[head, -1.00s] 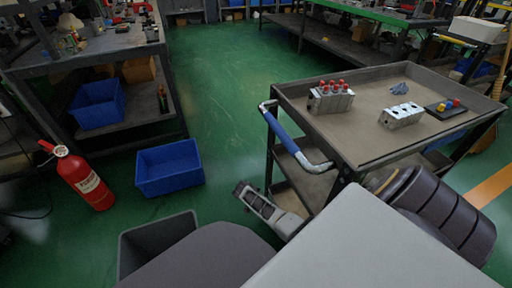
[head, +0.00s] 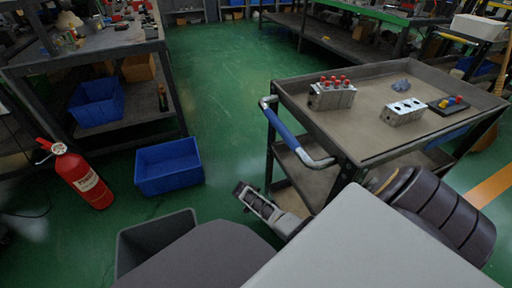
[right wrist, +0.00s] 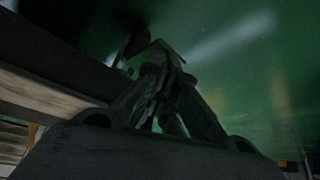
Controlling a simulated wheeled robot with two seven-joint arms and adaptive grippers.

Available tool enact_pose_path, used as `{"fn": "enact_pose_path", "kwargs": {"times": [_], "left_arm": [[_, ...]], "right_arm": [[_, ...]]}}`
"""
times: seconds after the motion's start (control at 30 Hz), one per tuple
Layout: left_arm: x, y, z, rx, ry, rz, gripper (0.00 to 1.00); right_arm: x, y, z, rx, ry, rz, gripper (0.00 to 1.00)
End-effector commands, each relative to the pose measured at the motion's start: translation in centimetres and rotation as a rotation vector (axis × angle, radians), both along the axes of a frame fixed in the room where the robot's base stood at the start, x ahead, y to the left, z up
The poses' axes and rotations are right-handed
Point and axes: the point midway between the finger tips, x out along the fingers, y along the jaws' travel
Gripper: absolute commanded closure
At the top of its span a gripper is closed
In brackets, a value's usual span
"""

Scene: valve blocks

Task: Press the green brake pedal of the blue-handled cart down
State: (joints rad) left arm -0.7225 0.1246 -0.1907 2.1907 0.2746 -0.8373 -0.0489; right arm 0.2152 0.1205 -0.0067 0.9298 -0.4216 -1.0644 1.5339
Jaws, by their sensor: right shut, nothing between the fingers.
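The cart (head: 350,140) with the blue handle (head: 283,131) stands at the right in the head view. My right gripper (head: 240,189) is shut and empty, low over the green floor, left of the cart's near lower end and below the handle. In the right wrist view its fingers (right wrist: 162,68) meet in the middle, dark against the floor. The cart's lower shelf edge (right wrist: 45,85) runs along the left of that view. I cannot make out the green brake pedal with certainty; the area around the fingertips is dark. My left gripper is not in view.
Valve blocks (head: 332,96) (head: 403,112) stand on the cart top. A blue bin (head: 168,167) and a red fire extinguisher (head: 83,180) are on the floor at the left. A dark grey bin (head: 150,240) stands at the front. Open floor lies between the blue bin and the cart.

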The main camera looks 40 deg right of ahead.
Motion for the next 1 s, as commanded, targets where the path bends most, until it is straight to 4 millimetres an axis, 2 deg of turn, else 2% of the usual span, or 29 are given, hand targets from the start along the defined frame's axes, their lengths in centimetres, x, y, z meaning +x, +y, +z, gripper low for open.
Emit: {"fn": "enact_pose_path", "kwargs": {"times": [1.0], "left_arm": [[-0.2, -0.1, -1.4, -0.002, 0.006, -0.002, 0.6]], "right_arm": [[-0.1, 0.0, -1.8, 0.0, 0.001, 0.0, 1.0]]}}
